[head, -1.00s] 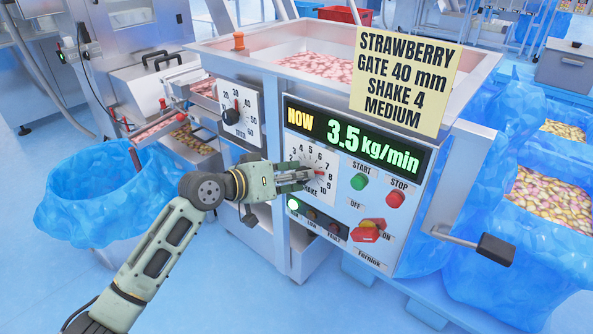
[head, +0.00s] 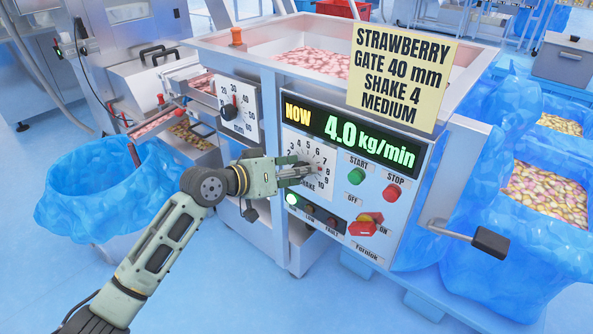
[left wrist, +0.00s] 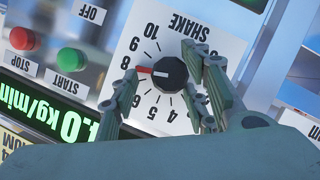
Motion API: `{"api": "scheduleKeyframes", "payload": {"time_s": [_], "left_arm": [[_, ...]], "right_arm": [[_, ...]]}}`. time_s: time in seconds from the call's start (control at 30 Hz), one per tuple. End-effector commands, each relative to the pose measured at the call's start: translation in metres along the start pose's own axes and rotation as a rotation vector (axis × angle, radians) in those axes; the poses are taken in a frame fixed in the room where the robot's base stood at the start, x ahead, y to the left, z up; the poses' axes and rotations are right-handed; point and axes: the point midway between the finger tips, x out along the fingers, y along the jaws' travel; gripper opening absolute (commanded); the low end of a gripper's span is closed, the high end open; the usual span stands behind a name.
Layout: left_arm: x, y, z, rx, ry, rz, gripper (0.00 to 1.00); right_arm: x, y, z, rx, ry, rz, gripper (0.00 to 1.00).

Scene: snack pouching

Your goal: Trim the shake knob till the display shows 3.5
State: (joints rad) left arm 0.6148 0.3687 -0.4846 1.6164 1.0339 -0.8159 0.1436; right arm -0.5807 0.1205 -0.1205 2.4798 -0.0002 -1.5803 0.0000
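The shake dial (head: 309,158) is on the front panel, and the display (head: 362,140) above it reads 4.0 kg/min in green. My left gripper (head: 308,172) is at the dial and hides much of its knob in the head view. The yellow note (head: 398,75) reads strawberry, gate 40 mm, shake 4, medium. My right gripper is out of view.
The green start button (head: 356,177), red stop button (head: 392,192) and red switch (head: 366,224) are right of the dial. The gate knob (head: 232,112) is up left. A black-ended lever (head: 490,242) juts out at right. A blue-lined bin (head: 100,190) stands left.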

Motion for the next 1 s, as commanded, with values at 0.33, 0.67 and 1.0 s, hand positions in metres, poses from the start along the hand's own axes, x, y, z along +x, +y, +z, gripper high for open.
{"api": "scheduleKeyframes", "payload": {"time_s": [0.33,0.67,1.0], "left_arm": [[-0.001,-0.003,0.000,0.000,0.001,-0.005,0.41],[-0.050,-0.004,0.000,0.003,0.000,-0.008,0.41],[-0.110,-0.002,0.000,0.000,0.001,-0.005,0.41]], "right_arm": [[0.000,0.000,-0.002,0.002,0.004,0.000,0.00],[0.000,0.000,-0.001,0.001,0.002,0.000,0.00],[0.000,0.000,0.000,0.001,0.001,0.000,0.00]]}}
